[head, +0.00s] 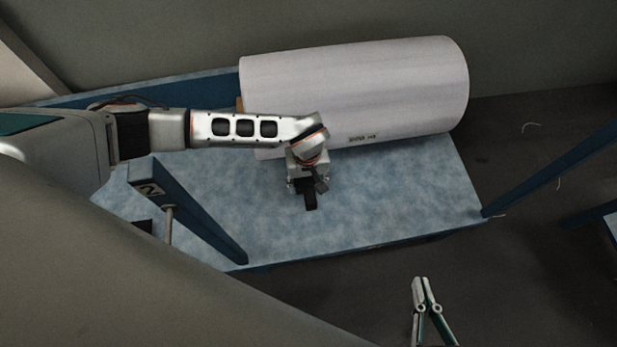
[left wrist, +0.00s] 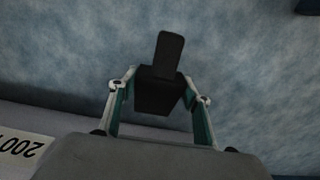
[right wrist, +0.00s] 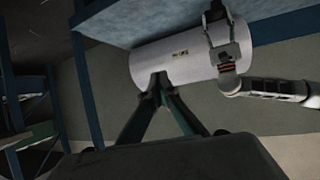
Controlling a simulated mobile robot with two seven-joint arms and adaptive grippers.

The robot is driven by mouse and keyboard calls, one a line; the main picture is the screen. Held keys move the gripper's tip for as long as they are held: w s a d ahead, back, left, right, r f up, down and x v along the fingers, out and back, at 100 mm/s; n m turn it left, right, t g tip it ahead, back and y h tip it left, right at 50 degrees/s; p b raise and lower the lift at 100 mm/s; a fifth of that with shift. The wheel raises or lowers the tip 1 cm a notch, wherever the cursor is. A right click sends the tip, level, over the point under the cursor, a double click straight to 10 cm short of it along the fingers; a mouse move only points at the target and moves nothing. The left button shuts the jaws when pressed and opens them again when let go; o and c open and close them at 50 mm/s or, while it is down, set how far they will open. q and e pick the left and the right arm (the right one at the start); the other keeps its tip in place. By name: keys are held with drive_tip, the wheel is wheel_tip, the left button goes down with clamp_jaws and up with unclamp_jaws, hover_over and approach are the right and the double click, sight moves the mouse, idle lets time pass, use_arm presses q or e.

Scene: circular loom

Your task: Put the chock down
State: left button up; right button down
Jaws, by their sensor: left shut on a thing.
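The chock is a black block with a narrow tab (head: 310,202), over the light blue tabletop (head: 400,206) in front of the big white roll (head: 350,90). My left gripper (head: 309,188) points down and is shut on the chock. In the left wrist view the block (left wrist: 160,92) sits between both fingers, its tab pointing away from the wrist. I cannot tell whether its underside touches the tabletop. My right gripper (head: 420,280) is away from the table at the lower right, its fingertips together with nothing between them; they also show in the right wrist view (right wrist: 160,84).
The roll lies at the back of the table, with a small label on its side. A blue post marked 2 (head: 185,210) stands at the table's front left. Another blue bar (head: 555,165) slants at the right. The tabletop right of the chock is clear.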

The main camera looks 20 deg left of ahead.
sight(307, 189)
use_arm(q)
drive_tip(key=f, duration=0.2)
drive_tip(key=f+b, duration=0.1)
drive_tip(key=f, duration=0.1)
drive_tip(key=shift+s, duration=0.4)
drive_tip(key=shift+w+a+r, duration=0.1)
drive_tip(key=shift+w+a, duration=0.05)
drive_tip(key=shift+w, duration=0.25)
drive_tip(key=shift+w+r, duration=0.1)
drive_tip(key=o, duration=1.5)
drive_tip(key=shift+o, duration=0.2)
use_arm(e)
drive_tip(key=shift+w+a+r+m+t, duration=0.3)
drive_tip(key=shift+w+a+r, duration=0.25)
drive_tip(key=shift+r, duration=0.25)
